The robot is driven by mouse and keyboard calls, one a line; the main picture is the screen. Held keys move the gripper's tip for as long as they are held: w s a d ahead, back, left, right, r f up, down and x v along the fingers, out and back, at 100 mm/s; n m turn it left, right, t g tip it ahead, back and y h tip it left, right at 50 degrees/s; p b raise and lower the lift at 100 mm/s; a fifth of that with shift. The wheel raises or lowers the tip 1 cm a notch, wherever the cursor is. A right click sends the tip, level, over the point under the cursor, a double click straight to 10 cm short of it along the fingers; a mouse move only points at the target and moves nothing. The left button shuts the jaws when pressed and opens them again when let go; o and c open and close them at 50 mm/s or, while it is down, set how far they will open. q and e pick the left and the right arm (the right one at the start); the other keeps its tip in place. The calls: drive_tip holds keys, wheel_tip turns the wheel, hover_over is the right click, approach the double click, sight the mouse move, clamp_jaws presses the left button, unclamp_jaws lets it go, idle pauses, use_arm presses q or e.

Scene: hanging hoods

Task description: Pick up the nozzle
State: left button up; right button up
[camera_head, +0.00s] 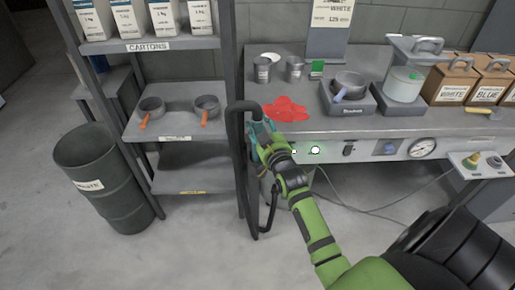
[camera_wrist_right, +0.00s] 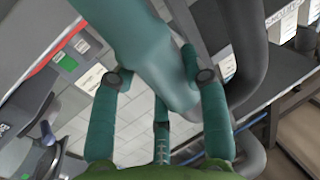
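A teal tube-like piece, seemingly the nozzle, shows large in the right wrist view (camera_wrist_right: 150,50), with a grey lower end. My left gripper is not in view.
The bench (camera_head: 390,118) holds a pan on a scale (camera_head: 346,96), two cups, a red spill (camera_head: 286,109) and boxes (camera_head: 452,84). A shelf rack (camera_head: 180,148) with two small pans stands left of the hose. A dark bin (camera_head: 105,180) stands farther left.

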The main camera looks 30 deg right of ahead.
drive_tip(key=shift+r, duration=0.1)
wheel_tip(320, 180, up, 18)
drive_tip(key=shift+f+p, duration=0.2)
drive_tip(key=shift+p, duration=0.35)
drive_tip(key=shift+r+p, duration=0.5)
drive_tip(key=shift+r, duration=0.1)
wheel_tip(320, 180, up, 9)
drive_tip(key=p, duration=1)
